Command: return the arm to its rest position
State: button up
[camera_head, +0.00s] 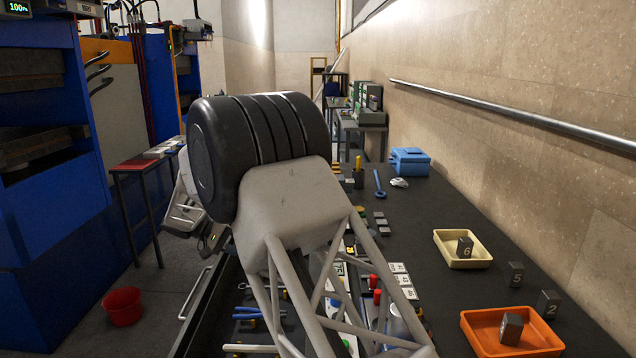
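My own arm fills the middle of the head view, with a large dark ribbed drum joint and a pale grey tubular link running down to the bottom edge. More pale grey parts show to the left of the drum, beyond it, and seem to belong to the arm as well. I cannot make out the gripper fingers; the drum and link hide what lies behind them. The arm is bent above the left part of the dark workbench (440,215).
An orange tray (475,325) holds a dark block; a cream tray (450,238) holds block 6. Blocks 5 (515,274) and 2 (548,303) stand nearby. A blue box (410,162) is at the back. Blue presses (45,235) and a red bucket (122,307) are left.

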jog(key=s+d+r+g+y, duration=0.1)
jog(key=s+d+r+y, duration=0.1)
jog(key=s+d+r, duration=0.6)
jog(key=s+d+r+m+y, duration=0.15)
jog(key=s+d, duration=0.45)
jog(key=d, duration=0.6)
jog(key=s+d+r+g+y, duration=0.1)
jog(key=s+d+r+y, duration=0.1)
jog(key=s+d+r, duration=0.6)
jog(key=s+d+f+t+y, duration=0.1)
jog(key=s+d, duration=0.3)
jog(key=s, duration=0.6)
jog(key=s+d+f+m+y, duration=0.1)
jog(key=s+d, duration=0.4)
jog(key=s, duration=0.5)
jog(key=s+d+f+m+t+y, duration=0.1)
jog(key=s+d+f+y, duration=0.2)
jog(key=s, duration=0.7)
jog(key=shift+d+f+t+y, duration=0.35)
jog(key=shift+d+f, duration=0.5)
jog(key=shift+d, duration=0.35)
